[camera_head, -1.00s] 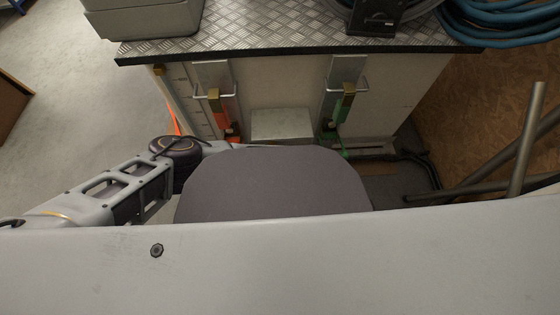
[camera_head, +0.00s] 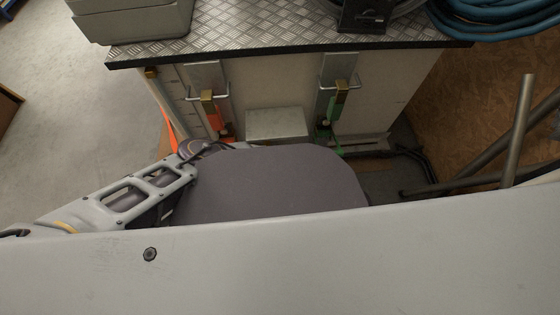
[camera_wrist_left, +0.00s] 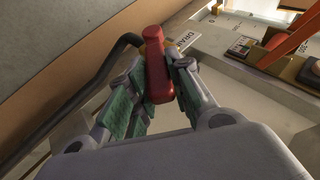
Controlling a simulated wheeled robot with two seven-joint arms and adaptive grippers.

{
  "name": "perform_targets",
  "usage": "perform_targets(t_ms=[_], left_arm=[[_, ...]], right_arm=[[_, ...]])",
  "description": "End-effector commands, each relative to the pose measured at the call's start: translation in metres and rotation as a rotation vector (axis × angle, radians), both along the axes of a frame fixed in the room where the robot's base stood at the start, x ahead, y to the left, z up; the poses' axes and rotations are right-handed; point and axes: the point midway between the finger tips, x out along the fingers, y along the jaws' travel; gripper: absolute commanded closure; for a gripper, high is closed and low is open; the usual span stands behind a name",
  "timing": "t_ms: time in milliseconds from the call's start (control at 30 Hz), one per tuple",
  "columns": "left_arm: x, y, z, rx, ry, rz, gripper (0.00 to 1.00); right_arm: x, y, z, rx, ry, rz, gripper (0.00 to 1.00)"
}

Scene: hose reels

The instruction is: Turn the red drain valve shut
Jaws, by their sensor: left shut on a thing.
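The red drain valve's handle (camera_wrist_left: 154,55) is a rounded red lever in the left wrist view. It stands between the two fingers of my left gripper (camera_wrist_left: 157,82), which is shut on it. The green-padded fingers press on either side, and the handle's end sticks out beyond them. A label reading "DRAIN" (camera_wrist_left: 186,40) lies just right of the handle. In the head view, my left arm reaches in from the left and its gripper is hidden behind my own grey body. The valve cannot be made out there. My right gripper is not in view.
A dark hose (camera_wrist_left: 85,95) runs close left of the gripper in the left wrist view. In the head view, a cabinet (camera_head: 285,85) carries orange (camera_head: 224,110) and green (camera_head: 335,108) handled fittings. Metal pipes (camera_head: 518,130) lean at right.

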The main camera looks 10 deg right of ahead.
Motion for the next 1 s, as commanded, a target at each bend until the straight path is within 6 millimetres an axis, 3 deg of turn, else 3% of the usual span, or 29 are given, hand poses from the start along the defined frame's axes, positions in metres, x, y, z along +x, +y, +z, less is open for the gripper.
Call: perform_targets(t_ms=[333,367,533,1000], left_arm=[[0.0005,-0.0013,0.0,-0.003,-0.002,-0.003,1.0],[0.0005,-0.0013,0.0,-0.003,-0.002,-0.003,0.78],[0.0002,-0.001,-0.0001,-0.002,-0.001,-0.002,0.57],[-0.0001,-0.0003,-0.0003,-0.001,0.0,0.0,0.57]], right_arm=[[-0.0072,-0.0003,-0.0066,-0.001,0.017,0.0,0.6],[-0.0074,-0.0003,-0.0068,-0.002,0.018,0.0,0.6],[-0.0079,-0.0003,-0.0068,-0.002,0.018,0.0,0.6],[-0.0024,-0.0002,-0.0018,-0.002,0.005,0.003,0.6]])
